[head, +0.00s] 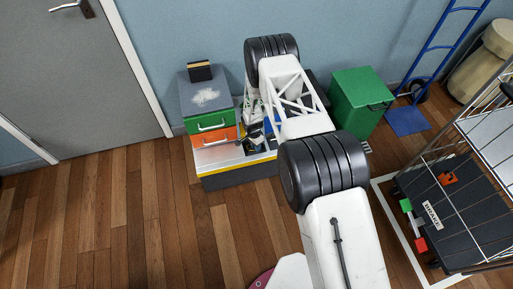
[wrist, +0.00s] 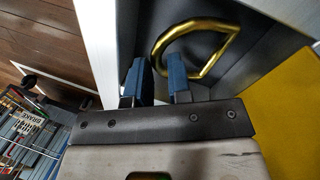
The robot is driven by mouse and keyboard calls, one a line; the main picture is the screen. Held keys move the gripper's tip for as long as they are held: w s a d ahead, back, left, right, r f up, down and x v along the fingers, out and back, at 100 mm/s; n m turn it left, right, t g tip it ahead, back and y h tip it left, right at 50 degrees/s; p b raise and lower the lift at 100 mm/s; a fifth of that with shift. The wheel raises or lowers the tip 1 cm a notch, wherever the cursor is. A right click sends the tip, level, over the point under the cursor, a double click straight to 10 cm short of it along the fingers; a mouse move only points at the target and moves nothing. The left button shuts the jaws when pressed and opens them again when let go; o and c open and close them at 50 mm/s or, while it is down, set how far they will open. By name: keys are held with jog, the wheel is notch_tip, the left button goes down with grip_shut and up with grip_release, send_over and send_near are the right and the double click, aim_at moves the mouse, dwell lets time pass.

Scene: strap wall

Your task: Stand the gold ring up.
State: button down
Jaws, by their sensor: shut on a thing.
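The gold ring (wrist: 234,34) is a thick, rounded D-shaped loop in the upper middle of the wrist view. It sits in front of a dark grey recess (wrist: 265,50). My gripper (wrist: 157,66) has two blue fingers, and the left side of the ring passes between their tips; they are shut on it. I cannot tell how far the ring is tilted from its backing. In the head view my gripper (head: 257,132) is small and partly covered by my arm, beside the drawer unit; the ring cannot be made out there.
A pale panel edge (wrist: 95,45) runs left of the recess, and a yellow surface (wrist: 288,110) lies at right. In the head view, green and orange drawers (head: 210,125) stand left of my gripper and a green box (head: 358,100) right. Wooden floor (head: 110,215) is clear at left.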

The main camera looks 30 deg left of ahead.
jog(key=shift+r, duration=0.1)
dwell(0.3)
jog(key=c, duration=1.4)
grip_release()
jog(key=shift+o, duration=0.2)
jog(key=shift+w+a+r, duration=0.1)
jog(key=v, duration=0.7)
jog(key=shift+a+r, duration=0.15)
jog(key=shift+r, duration=0.1)
jog(key=shift+o, duration=0.2)
jog(key=shift+w, duration=0.1)
